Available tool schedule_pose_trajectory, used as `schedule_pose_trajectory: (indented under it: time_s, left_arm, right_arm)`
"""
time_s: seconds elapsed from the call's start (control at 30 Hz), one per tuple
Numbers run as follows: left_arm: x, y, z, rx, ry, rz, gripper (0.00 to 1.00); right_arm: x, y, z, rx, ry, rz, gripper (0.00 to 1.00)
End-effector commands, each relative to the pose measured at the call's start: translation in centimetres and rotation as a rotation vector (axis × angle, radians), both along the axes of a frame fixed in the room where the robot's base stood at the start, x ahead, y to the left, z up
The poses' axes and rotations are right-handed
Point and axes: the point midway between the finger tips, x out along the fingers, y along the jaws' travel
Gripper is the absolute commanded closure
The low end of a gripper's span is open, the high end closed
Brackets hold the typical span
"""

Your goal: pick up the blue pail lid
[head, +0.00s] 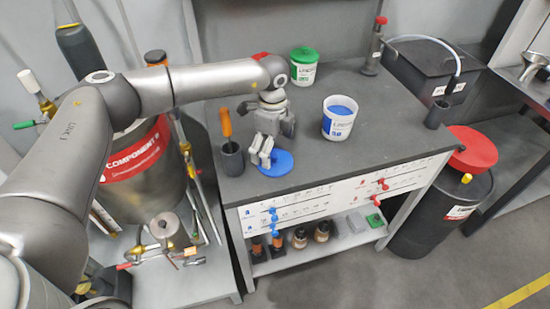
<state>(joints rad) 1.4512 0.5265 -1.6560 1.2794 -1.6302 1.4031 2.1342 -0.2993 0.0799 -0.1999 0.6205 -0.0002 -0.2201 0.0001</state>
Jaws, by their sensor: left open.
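The blue pail lid (281,163) lies flat on the dark bench top, near its front edge. My left gripper (262,158) is at the lid's left side and partly covers it. Its jaws are open; whether a finger touches the lid I cannot tell. A white pail with blue contents (339,117) stands on the bench to the right of the lid. My right gripper is not in view.
A dark cup holding an orange-handled tool (232,158) stands close left of the gripper. A white pail with green lid (304,66) stands at the back of the bench (390,130). A red funnel-like lid (472,149) tops a black drum at right.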

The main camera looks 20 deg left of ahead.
Motion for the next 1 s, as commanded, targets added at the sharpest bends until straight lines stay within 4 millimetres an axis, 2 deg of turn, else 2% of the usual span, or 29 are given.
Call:
schedule_pose_trajectory:
  time_s: [0.03, 0.2, 0.47, 1.0]
  left_arm:
    - [-0.2, -0.1, -0.5, 0.001, 0.004, -0.001, 0.0]
    - [-0.2, -0.1, -2.6, -0.001, 0.002, 0.001, 0.0]
    - [-0.1, -0.1, -3.0, -0.001, 0.0, 0.0, 0.0]
    - [-0.1, -0.1, -3.0, -0.001, 0.001, 0.0, 0.68]
  right_arm:
    - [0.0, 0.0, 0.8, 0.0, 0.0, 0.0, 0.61]
    - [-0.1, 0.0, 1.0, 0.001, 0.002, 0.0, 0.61]
    - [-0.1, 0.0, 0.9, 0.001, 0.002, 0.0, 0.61]
    - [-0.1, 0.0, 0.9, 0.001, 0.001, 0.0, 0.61]
